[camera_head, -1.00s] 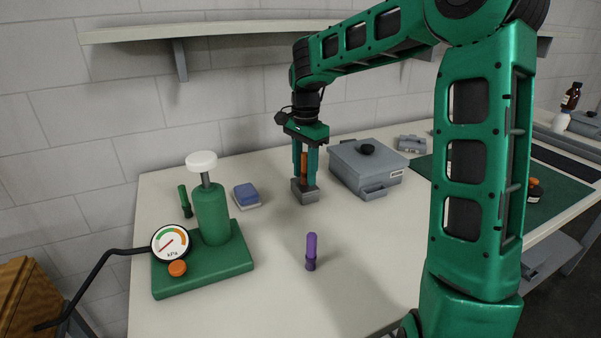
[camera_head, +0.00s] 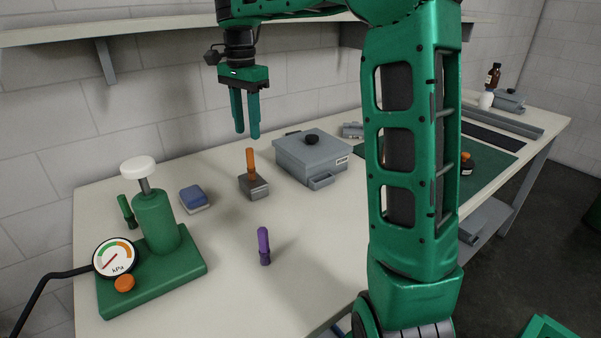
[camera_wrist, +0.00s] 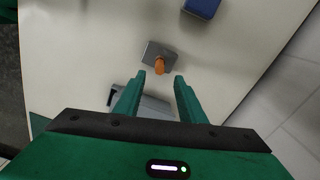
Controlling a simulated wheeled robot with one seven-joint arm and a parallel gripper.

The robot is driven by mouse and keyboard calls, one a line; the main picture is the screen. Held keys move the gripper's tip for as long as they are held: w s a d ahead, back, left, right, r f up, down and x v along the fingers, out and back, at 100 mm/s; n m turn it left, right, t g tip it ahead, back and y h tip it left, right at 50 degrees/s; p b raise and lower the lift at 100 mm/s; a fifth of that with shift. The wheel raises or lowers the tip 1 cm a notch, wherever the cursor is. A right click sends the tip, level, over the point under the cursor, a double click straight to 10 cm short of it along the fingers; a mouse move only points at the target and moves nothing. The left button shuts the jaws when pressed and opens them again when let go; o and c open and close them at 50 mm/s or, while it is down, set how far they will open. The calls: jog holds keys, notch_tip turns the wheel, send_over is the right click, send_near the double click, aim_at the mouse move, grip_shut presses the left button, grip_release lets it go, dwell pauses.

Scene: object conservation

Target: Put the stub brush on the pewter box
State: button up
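An orange-handled upright piece, which looks like the stub brush (camera_head: 250,160), stands on a small grey block (camera_head: 260,188) on the table. I cannot tell whether that block is the pewter box or the brush's own base. A larger grey lidded box (camera_head: 297,160) with a black knob stands to its right. My gripper (camera_head: 247,136) is open and empty, above the orange handle and apart from it. In the wrist view, the orange handle (camera_wrist: 159,66) and grey block (camera_wrist: 152,48) lie beyond the open fingers (camera_wrist: 160,76).
A blue-topped block (camera_head: 195,198) is to the left, with a green pump and gauge (camera_head: 155,225) and a green piece (camera_head: 126,210). A wall shelf (camera_head: 150,27) is behind.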

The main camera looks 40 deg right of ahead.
jog(key=s+d+f+n+h, duration=0.25)
jog(key=s+d, duration=0.45)
jog(key=s, duration=0.5)
jog(key=s+f+n+y, duration=0.1)
jog(key=s+f+n, duration=0.1)
jog(key=s, duration=0.6)
jog(key=s+d+f+n, duration=0.1)
jog(key=s+f+n, duration=0.1)
jog(key=s+f, duration=0.3)
jog(key=s+f+n+y, duration=0.1)
jog(key=s+f+n, duration=0.1)
jog(key=s, duration=0.9)
jog(key=shift+d+f+y, duration=0.2)
jog(key=shift+f+y, duration=0.15)
jog(key=shift+f, duration=0.55)
jog(key=shift+w, duration=0.1)
